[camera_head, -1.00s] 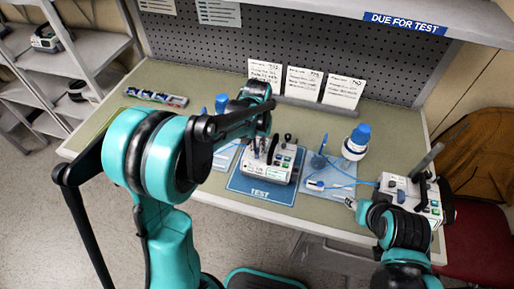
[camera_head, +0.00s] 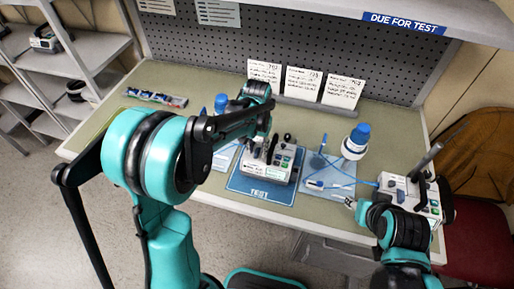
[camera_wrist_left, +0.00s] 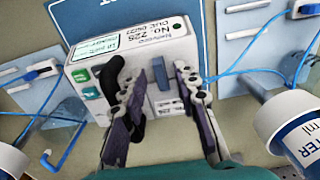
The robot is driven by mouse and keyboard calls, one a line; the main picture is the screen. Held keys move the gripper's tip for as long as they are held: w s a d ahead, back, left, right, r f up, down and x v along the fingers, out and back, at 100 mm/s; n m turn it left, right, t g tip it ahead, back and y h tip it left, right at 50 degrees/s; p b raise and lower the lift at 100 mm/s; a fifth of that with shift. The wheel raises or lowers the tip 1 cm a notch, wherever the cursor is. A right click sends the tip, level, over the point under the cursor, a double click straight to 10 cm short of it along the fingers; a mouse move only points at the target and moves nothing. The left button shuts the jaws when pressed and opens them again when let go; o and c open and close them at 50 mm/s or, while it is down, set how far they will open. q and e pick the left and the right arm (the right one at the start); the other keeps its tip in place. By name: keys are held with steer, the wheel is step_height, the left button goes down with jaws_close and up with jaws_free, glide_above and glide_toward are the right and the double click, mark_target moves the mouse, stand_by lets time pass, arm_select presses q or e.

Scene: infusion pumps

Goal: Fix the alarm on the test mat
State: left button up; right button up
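A white infusion pump (camera_head: 281,168) stands on the blue test mat (camera_head: 254,190) in the head view. In the left wrist view the same pump (camera_wrist_left: 130,40) shows a label reading about No. 225, a small green dot, green buttons at its left side, a black knob (camera_wrist_left: 110,76) and a blue upright tab (camera_wrist_left: 161,92). My left gripper (camera_wrist_left: 163,88) is open over the pump, its fingers on either side of the blue tab with gaps visible. It also shows in the head view (camera_head: 262,150). My right gripper (camera_head: 358,207) is beside another pump (camera_head: 424,203) at the right; its fingers are too small to judge.
Light blue trays with tubing (camera_head: 332,181) lie on both sides of the mat. A blue-capped bottle (camera_head: 355,143) stands at the right. Three cards (camera_head: 303,83) lean at the back. A strip of small items (camera_head: 157,97) lies far left.

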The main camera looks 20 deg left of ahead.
mark_target(257, 151)
arm_select(q)
step_height(257, 151, up, 12)
stand_by(0.6)
stand_by(0.4)
steer(key=s+a+f+t+b, duration=0.1)
steer(key=s+f+t+b, duration=0.1)
steer(key=s, duration=0.6)
steer(key=s+a+f+t+b, duration=0.2)
steer(key=s+f+t, duration=0.3)
steer(key=s, duration=0.4)
steer(key=shift+s+a+f+n+b, duration=0.2)
steer(key=shift+n+b, duration=0.1)
steer(key=shift+b, duration=0.2)
stand_by(0.8)
